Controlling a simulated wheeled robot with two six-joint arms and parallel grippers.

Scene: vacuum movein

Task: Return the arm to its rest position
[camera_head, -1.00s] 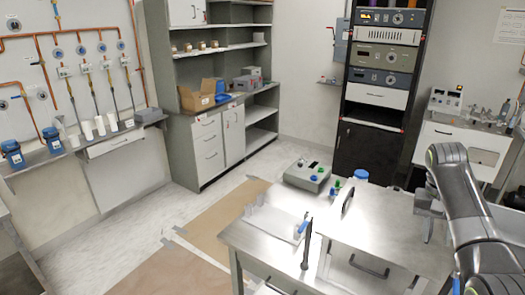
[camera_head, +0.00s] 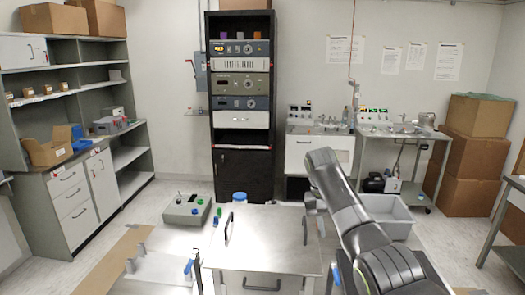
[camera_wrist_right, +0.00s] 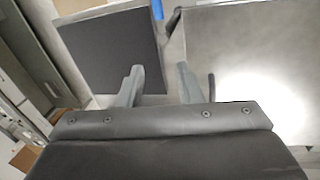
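My right arm (camera_head: 345,200) comes in from the lower right, bends at a raised joint, and its gripper (camera_head: 313,228) hangs down at the right side of the metal chamber (camera_head: 265,225). In the right wrist view the gripper's two grey fingers (camera_wrist_right: 160,82) stand apart with nothing between them. A dark panel and a bright metal surface (camera_wrist_right: 260,60) lie beyond the fingers. My left gripper is not in view.
A control box (camera_head: 186,210) with coloured knobs sits left of the chamber. A grey bin (camera_head: 390,228) is behind my right arm. A black instrument rack (camera_head: 242,165) stands at the back. Shelves (camera_head: 60,130) line the left wall, and cardboard boxes (camera_head: 470,160) stand at the right.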

